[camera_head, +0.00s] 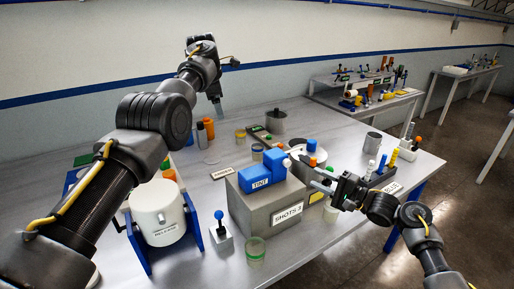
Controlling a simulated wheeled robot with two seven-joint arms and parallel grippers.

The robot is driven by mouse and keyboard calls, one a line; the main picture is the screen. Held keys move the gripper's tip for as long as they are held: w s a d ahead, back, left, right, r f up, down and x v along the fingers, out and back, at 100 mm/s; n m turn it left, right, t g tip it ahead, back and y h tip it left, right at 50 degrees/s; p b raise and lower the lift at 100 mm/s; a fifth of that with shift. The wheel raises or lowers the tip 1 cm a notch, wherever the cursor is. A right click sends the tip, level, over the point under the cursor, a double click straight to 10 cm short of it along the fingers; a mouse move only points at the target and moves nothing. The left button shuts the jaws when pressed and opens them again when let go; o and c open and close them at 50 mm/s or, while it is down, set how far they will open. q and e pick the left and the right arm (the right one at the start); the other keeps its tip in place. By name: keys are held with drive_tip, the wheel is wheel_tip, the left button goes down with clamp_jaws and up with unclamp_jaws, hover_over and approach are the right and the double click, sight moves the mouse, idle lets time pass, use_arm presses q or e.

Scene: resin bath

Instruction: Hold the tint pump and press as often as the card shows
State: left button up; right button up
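The tint pump (262,172) is a blue stepped block labelled TINT on top of a grey box (262,208). A white ball-like knob (287,163) shows at its right end. The card (288,213) on the box's front reads SHOTS 3. My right gripper (312,176) comes in from the right, just right of the pump. Its fingers look apart, with nothing clearly between them; I cannot tell whether they touch the box. My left gripper (216,100) is far back, above the table's far left part, small and dark; its fingers are unclear.
A white pot (157,213) hangs in a blue stand at the front left. A small blue-knobbed lever (220,229) and a clear cup (255,250) stand before the box. A grey cylinder (372,142) is at the right. Bare table (320,243) lies at the front right.

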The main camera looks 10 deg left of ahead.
sight(257, 170)
use_arm(q)
drive_tip(key=s+d+f+n+g, duration=0.1)
drive_tip(key=s+d+f, duration=0.1)
drive_tip(key=d+f, duration=0.2)
drive_tip(key=s+d+f+n+g, duration=0.1)
drive_tip(key=s+d+f, duration=0.1)
drive_tip(key=d+f, duration=0.2)
drive_tip(key=s+d+f+n+g, duration=0.1)
drive_tip(key=s+d+f+g, duration=0.1)
drive_tip(key=d+f, duration=0.2)
drive_tip(key=shift+s+d+f, duration=0.1)
drive_tip(key=shift+d, duration=0.7)
drive_tip(key=shift+s+d+f, duration=0.1)
drive_tip(key=shift+d, duration=0.7)
wheel_tip(257, 170, down, 11)
drive_tip(key=shift+r, duration=0.15)
drive_tip(key=c, duration=1.3)
use_arm(e)
clamp_jaws()
